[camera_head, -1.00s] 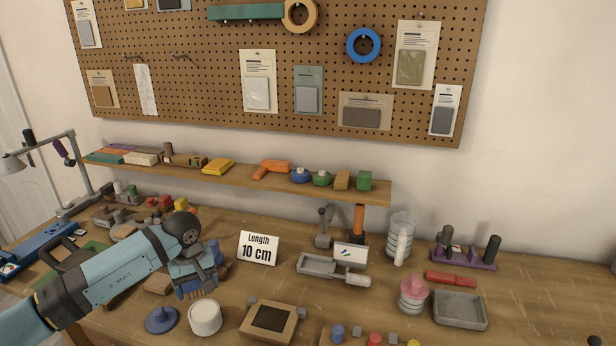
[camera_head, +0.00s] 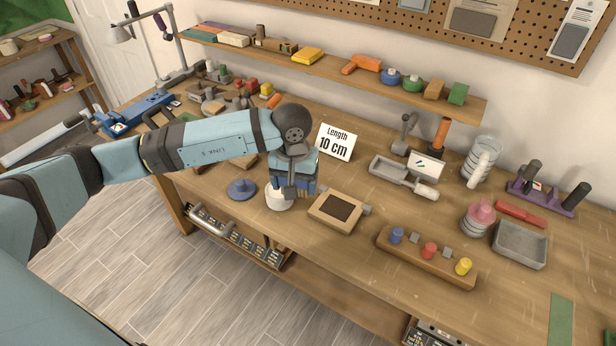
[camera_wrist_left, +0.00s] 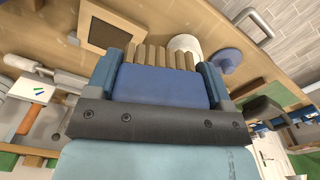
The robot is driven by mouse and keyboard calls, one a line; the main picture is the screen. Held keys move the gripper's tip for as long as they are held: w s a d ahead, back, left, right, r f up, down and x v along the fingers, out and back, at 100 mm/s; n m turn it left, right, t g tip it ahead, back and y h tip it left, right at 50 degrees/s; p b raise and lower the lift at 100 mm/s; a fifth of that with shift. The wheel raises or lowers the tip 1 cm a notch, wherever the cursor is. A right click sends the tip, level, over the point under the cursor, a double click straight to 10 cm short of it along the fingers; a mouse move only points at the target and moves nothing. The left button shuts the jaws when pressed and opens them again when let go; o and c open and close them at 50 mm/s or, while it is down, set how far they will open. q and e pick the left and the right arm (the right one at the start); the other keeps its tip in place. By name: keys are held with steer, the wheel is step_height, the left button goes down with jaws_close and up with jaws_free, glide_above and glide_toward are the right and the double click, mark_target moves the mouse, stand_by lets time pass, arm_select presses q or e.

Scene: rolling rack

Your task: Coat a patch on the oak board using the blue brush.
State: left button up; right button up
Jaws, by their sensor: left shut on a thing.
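My left gripper (camera_head: 294,190) is shut on the blue brush (camera_wrist_left: 165,85). The brush's tan bristles (camera_wrist_left: 166,56) stick out beyond the fingers in the left wrist view. The brush is mostly hidden behind the gripper in the head view. A white round pot (camera_head: 279,200) stands beside and partly behind the gripper; I cannot tell whether the bristles touch it. Its likely lid, a blue knobbed disc (camera_head: 242,190), lies to its left. A square light-wood board (camera_head: 321,219), likely the oak board, has a dark square patch and lies right of the gripper. My right gripper is not visible.
A wooden strip (camera_head: 410,257) with coloured knobs is right of the board. A grey tray (camera_head: 519,246) and several tools fill the right side. The bench's front edge is close to the pot.

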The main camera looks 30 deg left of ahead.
arm_select(q)
steer(key=w+a+f+n, duration=0.1)
steer(key=w+a+n, duration=0.1)
steer(key=a, duration=0.1)
steer(key=w+a+f+n, duration=0.2)
steer(key=a, duration=0.1)
steer(key=w+a+f+n+p, duration=0.1)
steer(key=w+a+n, duration=0.1)
steer(key=a+n, duration=0.1)
steer(key=shift+w+a+f, duration=0.25)
steer(key=shift+w+f, duration=0.05)
steer(key=shift+w, duration=0.1)
steer(key=shift+f+b, duration=0.9)
steer(key=shift+f, duration=1.95)
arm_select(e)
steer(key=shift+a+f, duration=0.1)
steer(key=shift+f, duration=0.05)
arm_select(q)
steer(key=shift+f, duration=0.15)
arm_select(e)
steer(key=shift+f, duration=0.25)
arm_select(q)
steer(key=shift+f+b, duration=0.35)
steer(key=shift+b, duration=0.2)
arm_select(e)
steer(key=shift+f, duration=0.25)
